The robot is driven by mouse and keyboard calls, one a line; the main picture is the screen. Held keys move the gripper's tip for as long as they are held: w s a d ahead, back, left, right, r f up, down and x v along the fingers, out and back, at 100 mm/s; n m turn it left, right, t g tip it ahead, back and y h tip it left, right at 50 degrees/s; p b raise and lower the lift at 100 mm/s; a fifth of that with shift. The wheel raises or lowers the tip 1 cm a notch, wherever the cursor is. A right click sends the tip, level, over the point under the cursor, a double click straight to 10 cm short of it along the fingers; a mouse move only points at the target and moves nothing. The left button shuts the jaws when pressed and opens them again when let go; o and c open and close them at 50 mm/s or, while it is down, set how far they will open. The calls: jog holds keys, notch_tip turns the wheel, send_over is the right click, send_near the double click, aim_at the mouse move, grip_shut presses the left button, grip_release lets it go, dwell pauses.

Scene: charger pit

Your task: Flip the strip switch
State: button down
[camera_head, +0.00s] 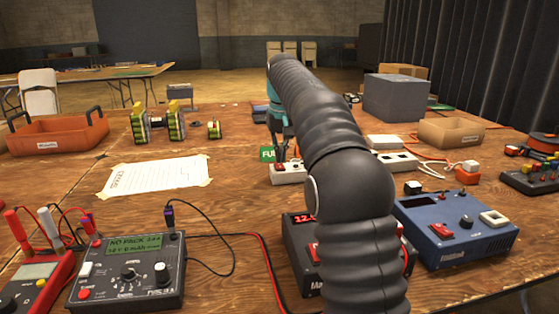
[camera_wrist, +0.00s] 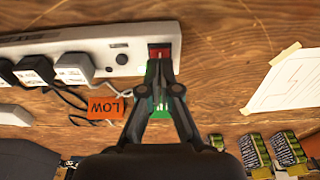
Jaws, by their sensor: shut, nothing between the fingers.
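The white power strip (camera_wrist: 100,55) lies on the wooden table, with black and white plugs in its sockets. Its red switch (camera_wrist: 159,52) is at the strip's right end in the wrist view. In the head view the strip (camera_head: 287,173) shows left of my arm, which hides its middle. My gripper (camera_wrist: 160,68) is shut and empty, pointing down with its fingertips at the switch's near edge. I cannot tell whether they touch it. In the head view my gripper (camera_head: 281,158) is just above the strip's left end, and the switch there is not clear.
A green FULL card (camera_head: 268,154) and an orange LOW tag (camera_wrist: 106,108) lie close to the strip. A blue box (camera_head: 455,232) and a black meter (camera_head: 130,270) with cables stand nearer. A taped paper sheet (camera_head: 155,176) lies left; bare wood surrounds it.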

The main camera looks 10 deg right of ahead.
aim_at(281, 168)
jog(key=shift+r+p, duration=0.3)
jog(key=shift+r, duration=2.4)
jog(key=shift+s, duration=0.1)
